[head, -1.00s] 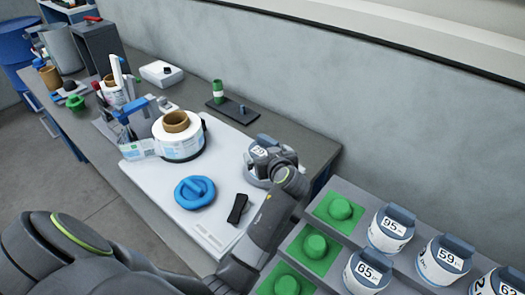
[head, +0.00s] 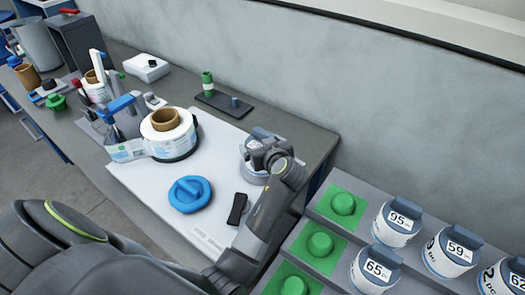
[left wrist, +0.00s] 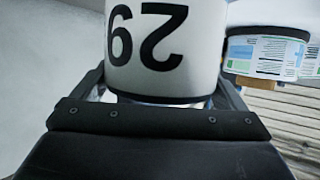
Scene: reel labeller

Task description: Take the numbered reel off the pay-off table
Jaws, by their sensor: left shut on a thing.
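A white numbered reel (head: 250,171) with a grey-blue top stands at the right end of the white board on the bench. My left gripper (head: 268,155) is over it and shut on it. My right gripper is not in view.
A blue round handwheel (head: 190,194) and a small black object (head: 237,209) lie on the white board (head: 150,190). A stepped rack at the lower right holds several numbered reels (head: 398,224) and green pads with knobs (head: 342,205). A wall runs behind the bench.

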